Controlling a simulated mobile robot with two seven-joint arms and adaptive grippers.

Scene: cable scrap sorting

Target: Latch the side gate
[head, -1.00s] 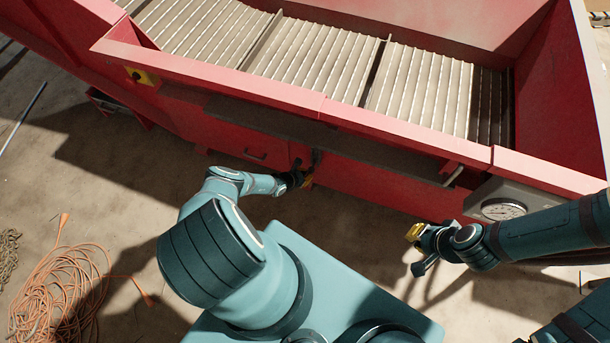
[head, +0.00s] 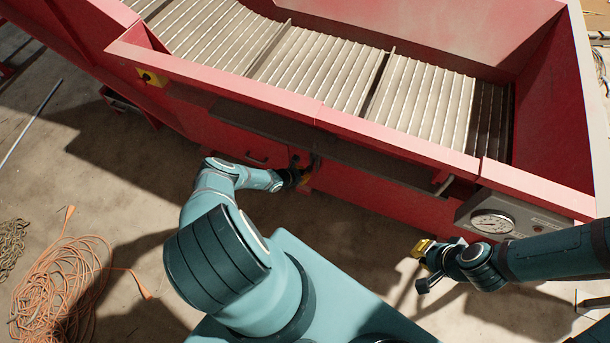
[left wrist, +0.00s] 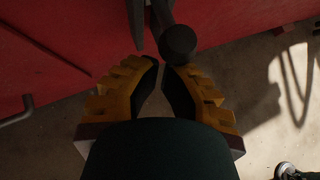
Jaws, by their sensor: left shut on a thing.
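The side gate (head: 235,146) is a red panel low on the side of the red machine, with a bar handle (head: 257,160). It looks about flush with the wall, though shadow hides its edges. A dark latch lever (head: 316,160) stands at its right end. My left gripper (head: 303,177) is at the latch. In the left wrist view its yellow fingers (left wrist: 160,68) are closed in at the lever's round dark knob (left wrist: 178,44), shut on the latch lever; the contact itself is mostly hidden. My right gripper (head: 424,262) hangs in free space away from the gate; its opening is unclear.
A dark ledge (head: 270,125) overhangs the gate. A gauge (head: 493,222) sits on the machine's side near my right arm. An orange cable coil (head: 70,285) lies on the floor at left. The floor before the machine is otherwise mostly clear.

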